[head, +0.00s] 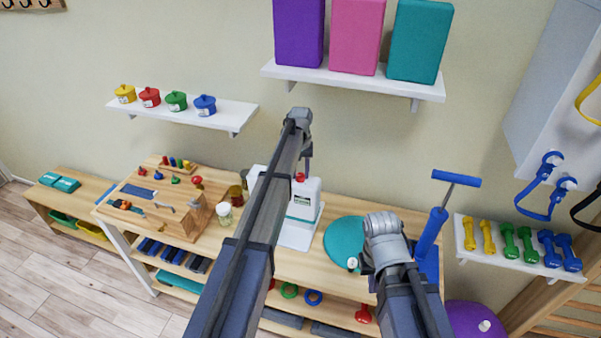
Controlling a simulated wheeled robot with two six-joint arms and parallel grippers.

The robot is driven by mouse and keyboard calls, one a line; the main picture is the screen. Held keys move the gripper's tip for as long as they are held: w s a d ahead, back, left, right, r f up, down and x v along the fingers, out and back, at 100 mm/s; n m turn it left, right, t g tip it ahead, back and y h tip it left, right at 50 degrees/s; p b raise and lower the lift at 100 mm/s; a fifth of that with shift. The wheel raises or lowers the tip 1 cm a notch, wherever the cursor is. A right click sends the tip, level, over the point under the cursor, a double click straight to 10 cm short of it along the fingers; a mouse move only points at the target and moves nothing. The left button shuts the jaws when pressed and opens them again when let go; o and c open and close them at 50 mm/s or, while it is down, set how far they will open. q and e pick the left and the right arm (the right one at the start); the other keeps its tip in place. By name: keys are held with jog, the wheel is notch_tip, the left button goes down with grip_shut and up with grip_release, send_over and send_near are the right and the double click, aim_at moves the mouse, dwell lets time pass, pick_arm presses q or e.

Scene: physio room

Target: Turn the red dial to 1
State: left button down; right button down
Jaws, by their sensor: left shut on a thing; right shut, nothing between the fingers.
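A wooden activity board (150,212) stands on the left of the bench, with small coloured pieces on it. A red round knob (197,180), the likeliest red dial, is at its back right; its marks are too small to read. My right gripper (367,278) is shut and empty, low beside a teal disc (342,240).
A wooden bench (285,262) holds the board, small jars (224,213), and a blue pump (430,232) at right. Coloured pots stand on a wall shelf (228,117); foam blocks stand on a higher shelf (345,82). A purple ball (473,320) is below.

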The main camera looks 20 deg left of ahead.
aim_at(301, 175)
pick_arm(q)
jog(key=shift+c, duration=2.3)
grip_release()
jog(key=shift+r, duration=0.1)
notch_tip(301, 175, up, 8)
jog(key=p, duration=0.8)
jog(key=shift+f, duration=0.2)
